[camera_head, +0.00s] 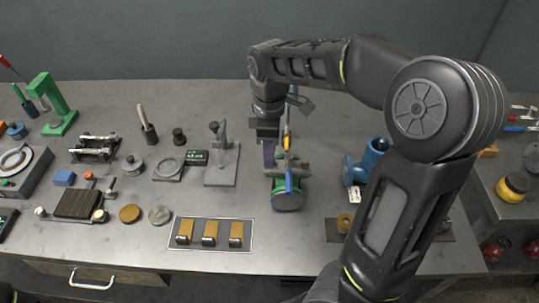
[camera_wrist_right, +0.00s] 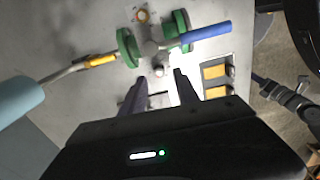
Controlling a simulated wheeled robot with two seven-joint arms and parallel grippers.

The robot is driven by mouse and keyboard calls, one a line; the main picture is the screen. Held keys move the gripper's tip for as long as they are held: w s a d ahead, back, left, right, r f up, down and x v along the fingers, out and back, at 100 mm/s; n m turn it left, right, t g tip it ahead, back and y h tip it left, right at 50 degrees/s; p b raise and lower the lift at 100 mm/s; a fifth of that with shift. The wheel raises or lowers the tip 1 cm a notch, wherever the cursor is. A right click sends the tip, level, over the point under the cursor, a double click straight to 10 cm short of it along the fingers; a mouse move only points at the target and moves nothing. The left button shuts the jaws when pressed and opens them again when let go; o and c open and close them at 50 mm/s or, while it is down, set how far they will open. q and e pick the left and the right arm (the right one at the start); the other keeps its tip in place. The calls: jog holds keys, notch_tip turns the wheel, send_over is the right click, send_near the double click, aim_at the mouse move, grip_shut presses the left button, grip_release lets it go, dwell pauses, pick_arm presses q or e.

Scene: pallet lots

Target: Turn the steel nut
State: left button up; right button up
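A green-flanged fitting (camera_head: 288,199) stands on the bench below my right gripper (camera_head: 271,153). In the right wrist view, two green flanges (camera_wrist_right: 128,47) flank a small grey metal piece (camera_wrist_right: 151,47), which may be the steel nut; its shape is too small to be sure. A tool with a blue handle (camera_wrist_right: 206,33) and one with a yellow grip (camera_wrist_right: 101,59) reach in to this piece from opposite sides. My right gripper's fingers (camera_wrist_right: 158,84) are apart with nothing visible between them, just short of the fitting.
A white-edged mat (camera_head: 210,262) with yellow blocks lies left of the fitting. A blue pipe fitting (camera_head: 374,157) stands to the right, partly behind my right arm. A grey clamp stand (camera_head: 222,165) and several other parts fill the left of the bench.

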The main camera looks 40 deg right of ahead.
jog(key=shift+f, duration=1.2)
grip_shut()
